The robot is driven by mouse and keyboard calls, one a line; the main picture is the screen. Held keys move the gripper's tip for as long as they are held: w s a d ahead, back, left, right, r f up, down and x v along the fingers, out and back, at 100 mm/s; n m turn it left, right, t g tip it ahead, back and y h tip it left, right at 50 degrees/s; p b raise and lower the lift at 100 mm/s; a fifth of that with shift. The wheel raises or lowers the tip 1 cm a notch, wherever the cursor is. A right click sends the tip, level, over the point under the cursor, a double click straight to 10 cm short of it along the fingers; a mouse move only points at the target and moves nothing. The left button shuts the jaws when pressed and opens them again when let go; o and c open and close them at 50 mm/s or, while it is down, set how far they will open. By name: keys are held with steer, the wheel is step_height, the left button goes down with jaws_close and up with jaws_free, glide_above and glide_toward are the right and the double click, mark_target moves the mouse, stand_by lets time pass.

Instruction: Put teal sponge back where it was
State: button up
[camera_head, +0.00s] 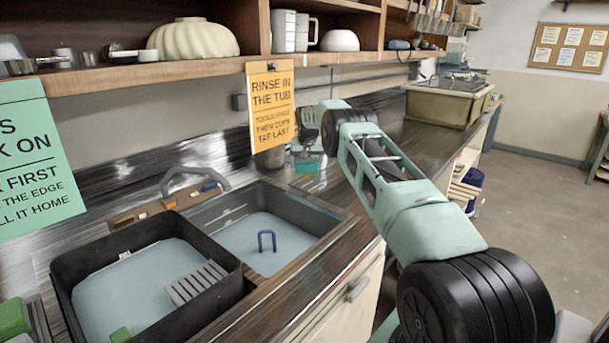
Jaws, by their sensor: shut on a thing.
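The teal sponge (309,164) shows as a small teal patch low at my gripper, over the dark metal counter behind the right-hand basin. My gripper (306,152) is small and partly hidden by my own arm, which reaches in from the lower right. It is shut on the teal sponge. I cannot tell whether the sponge touches the counter. A grey rounded thing (271,157) stands just left of the gripper, partly behind the orange sign.
A black tub (238,283) with pale liquid and a grey slatted rack (196,284) stands at the left. An orange sign (271,100) hangs near my gripper, below the shelf (170,72). A beige tub (440,105) stands far right.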

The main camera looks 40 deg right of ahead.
mark_target(306, 183)
steer(key=shift+f+p, duration=0.65)
steer(key=shift+f, duration=1.9)
steer(key=shift+f, duration=0.1)
steer(key=o, duration=0.8)
steer(key=shift+c, duration=0.2)
steer(key=b+v, duration=0.2)
steer(key=v, duration=1)
steer(key=shift+b, duration=0.4)
